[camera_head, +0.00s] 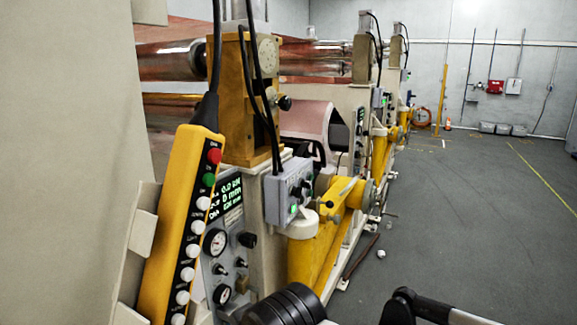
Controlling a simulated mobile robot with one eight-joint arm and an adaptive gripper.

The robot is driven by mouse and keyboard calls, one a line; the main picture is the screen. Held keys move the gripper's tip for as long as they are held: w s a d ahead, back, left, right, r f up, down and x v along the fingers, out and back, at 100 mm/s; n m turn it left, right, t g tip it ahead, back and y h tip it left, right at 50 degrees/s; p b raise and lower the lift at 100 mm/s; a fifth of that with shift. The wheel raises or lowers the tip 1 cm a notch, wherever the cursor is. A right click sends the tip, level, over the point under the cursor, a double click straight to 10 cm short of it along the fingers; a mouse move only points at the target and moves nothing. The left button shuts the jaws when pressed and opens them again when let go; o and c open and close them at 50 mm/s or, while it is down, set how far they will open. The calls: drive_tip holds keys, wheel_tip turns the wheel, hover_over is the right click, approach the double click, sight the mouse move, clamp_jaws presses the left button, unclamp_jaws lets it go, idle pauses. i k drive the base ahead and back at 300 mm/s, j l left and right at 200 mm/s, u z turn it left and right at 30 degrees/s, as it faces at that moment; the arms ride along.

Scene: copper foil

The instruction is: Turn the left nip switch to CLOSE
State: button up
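A grey panel (229,217) stands left of centre, with a green-lit display, round gauges (215,242) and small black knobs (221,269). A larger black knob (247,239) sits at its right edge. A grey control box (288,192) with dark knobs and a green light is mounted to the right. I cannot tell which knob is the left nip switch; labels and knob positions are too small to read. Black and light-grey parts, likely of my arm, show at the bottom edge. No gripper fingers are visible.
A yellow pendant (182,220) with red, green and white buttons hangs close on the left, partly beside the panel. Yellow machine arms (325,235) and copper-coloured rollers (170,62) extend behind. Open grey floor (480,215) lies to the right; a small white object (381,254) is on it.

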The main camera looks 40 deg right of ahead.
sight(297, 192)
drive_tip(key=i+l+u, duration=0.1)
drive_tip(key=l+u, duration=0.15)
drive_tip(key=l, duration=0.4)
drive_tip(key=l+u, duration=0.3)
drive_tip(key=l, duration=0.35)
drive_tip(key=l+u, duration=0.25)
drive_tip(key=l, duration=0.4)
drive_tip(key=k+l+u, duration=0.1)
drive_tip(key=l+u, duration=0.2)
drive_tip(key=l, duration=0.3)
drive_tip(key=k+l+u, duration=0.25)
drive_tip(key=l, duration=0.4)
drive_tip(key=k+l+u, duration=0.1)
drive_tip(key=l, duration=0.3)
drive_tip(key=k+l+u, duration=0.1)
drive_tip(key=l, duration=0.3)
drive_tip(key=k+l+u, duration=0.1)
drive_tip(key=l, duration=0.25)
drive_tip(key=k+l+u, duration=0.1)
drive_tip(key=l, duration=0.3)
drive_tip(key=k, duration=0.1)
